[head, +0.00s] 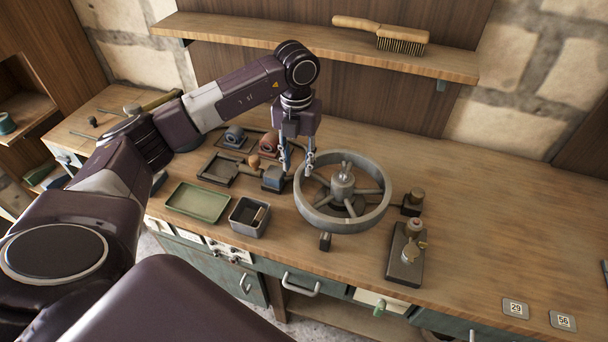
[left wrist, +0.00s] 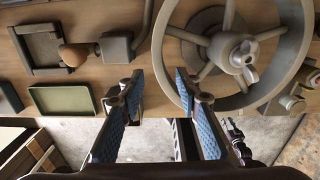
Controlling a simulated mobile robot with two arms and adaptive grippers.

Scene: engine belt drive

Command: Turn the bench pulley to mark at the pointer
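The bench pulley (head: 335,222) is a large grey spoked wheel lying flat on the wooden bench, with a raised hub and a bright fitting at its centre. It also shows in the left wrist view (left wrist: 224,48). My left gripper (head: 297,164) is above the pulley's left edge, pointing down. Its two blue-padded fingers are apart with nothing between them; they also show in the left wrist view (left wrist: 158,88), left of the rim. A small dark block (head: 325,241) stands at the pulley's front; I cannot tell whether it is the pointer. No mark is clear on the rim. My right gripper is not in view.
A blue-grey block (head: 273,179), a green tray (head: 197,203) and a dark bin (head: 248,217) lie left of the pulley. A dark plate with a fitting (head: 404,266) lies to its right. A shelf with a brush (head: 400,39) is behind. The right bench is mostly clear.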

